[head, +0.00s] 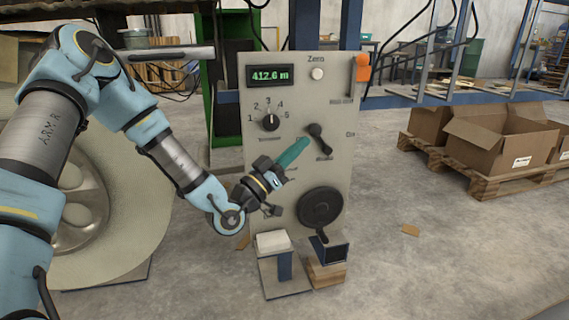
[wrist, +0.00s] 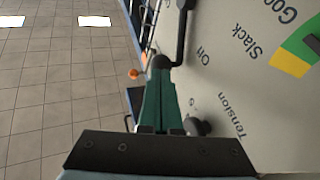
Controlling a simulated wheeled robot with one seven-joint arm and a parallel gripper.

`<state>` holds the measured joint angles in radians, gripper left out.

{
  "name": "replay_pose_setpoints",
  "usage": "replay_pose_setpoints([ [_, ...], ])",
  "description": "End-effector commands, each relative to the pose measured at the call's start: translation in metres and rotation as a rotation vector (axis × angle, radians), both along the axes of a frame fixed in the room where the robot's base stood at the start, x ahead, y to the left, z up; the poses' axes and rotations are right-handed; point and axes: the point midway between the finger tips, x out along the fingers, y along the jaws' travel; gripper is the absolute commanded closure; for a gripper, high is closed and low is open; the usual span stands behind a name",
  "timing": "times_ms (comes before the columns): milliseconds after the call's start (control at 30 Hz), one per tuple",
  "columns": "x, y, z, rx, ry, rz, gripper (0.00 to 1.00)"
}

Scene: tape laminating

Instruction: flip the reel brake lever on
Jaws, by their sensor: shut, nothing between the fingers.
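The reel brake lever (head: 319,138) is a short black handle with a rounded end on the grey panel (head: 262,210). It tilts up and to the left, and a partly readable "On" mark stands to its right. In the wrist view the black lever (wrist: 160,63) shows just beyond the fingertips, with "On" printed to its right. My gripper (head: 305,142) has green fingers, shut and empty, with the tips close to the lever's left side. The fingers also show in the wrist view (wrist: 159,88). I cannot tell whether they touch the lever.
The panel also carries a display (head: 271,75), a tension knob (head: 271,122), an orange-topped part (head: 362,68) and a black crank wheel (head: 320,206). A large reel (head: 130,225) stands behind my arm. Cartons (head: 500,135) sit on a pallet at right. The floor at right is mostly clear.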

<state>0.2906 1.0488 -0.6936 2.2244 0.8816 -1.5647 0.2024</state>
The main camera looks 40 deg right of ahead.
Motion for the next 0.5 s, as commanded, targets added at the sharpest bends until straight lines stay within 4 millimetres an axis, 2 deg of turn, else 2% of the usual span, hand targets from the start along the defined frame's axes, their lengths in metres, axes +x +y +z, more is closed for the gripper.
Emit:
replay_pose_setpoints([
  [200,0.0014,-0.0122,0.0053,0.0,0.0,0.001,1.0],
  [500,0.0015,-0.0129,0.0059,0.001,0.0,0.001,1.0],
])
